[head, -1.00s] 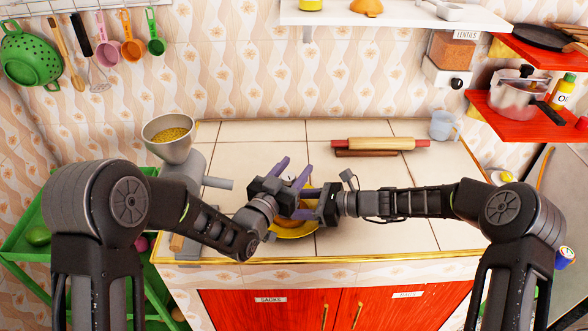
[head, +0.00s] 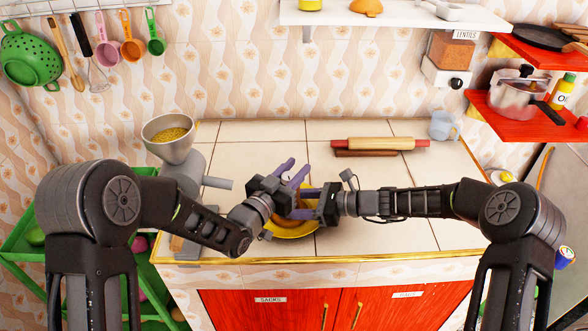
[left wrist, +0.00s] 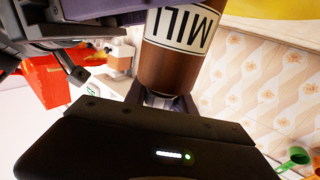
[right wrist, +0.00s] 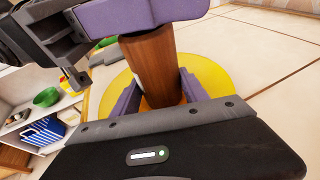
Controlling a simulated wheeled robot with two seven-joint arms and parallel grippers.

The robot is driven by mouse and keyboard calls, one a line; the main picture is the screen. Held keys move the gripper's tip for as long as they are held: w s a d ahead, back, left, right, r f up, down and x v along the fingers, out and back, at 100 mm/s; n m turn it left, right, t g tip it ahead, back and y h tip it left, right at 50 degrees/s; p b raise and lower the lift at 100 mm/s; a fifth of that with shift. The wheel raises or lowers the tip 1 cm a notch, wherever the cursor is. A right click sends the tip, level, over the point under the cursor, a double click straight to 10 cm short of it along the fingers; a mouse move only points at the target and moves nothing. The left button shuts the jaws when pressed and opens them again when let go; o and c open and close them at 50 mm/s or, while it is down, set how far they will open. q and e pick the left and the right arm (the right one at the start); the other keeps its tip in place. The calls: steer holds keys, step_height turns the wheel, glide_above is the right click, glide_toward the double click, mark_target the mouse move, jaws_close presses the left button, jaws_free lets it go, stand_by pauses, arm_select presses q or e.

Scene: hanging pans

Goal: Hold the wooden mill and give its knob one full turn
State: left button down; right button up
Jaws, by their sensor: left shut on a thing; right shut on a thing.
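The wooden mill (left wrist: 166,68) is brown with a white label, upside down in the left wrist view. It also shows as a plain brown cylinder in the right wrist view (right wrist: 152,68). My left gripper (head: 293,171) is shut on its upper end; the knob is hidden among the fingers. My right gripper (head: 302,203) is shut on the body below, its purple fingers on either side. In the head view the grippers hide most of the mill. A yellow plate (head: 290,231) lies beneath and behind it.
A grey grinder with a bowl of yellow grain (head: 170,136) stands at the counter's left. A rolling pin (head: 380,144) and a clear cup (head: 443,126) are at the back right. The tiled counter (head: 390,220) is bare at the right front.

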arm_select(q)
steer(key=m+g+h, duration=0.2)
steer(key=h, duration=0.1)
steer(key=shift+s+d+r, duration=0.1)
steer(key=shift+s+d+m+g+h, duration=0.2)
steer(key=shift+m+g+h, duration=0.5)
steer(key=shift+m+g, duration=0.3)
steer(key=c, duration=1)
jaws_free()
steer(key=shift+c, duration=0.2)
step_height(320, 180, up, 10)
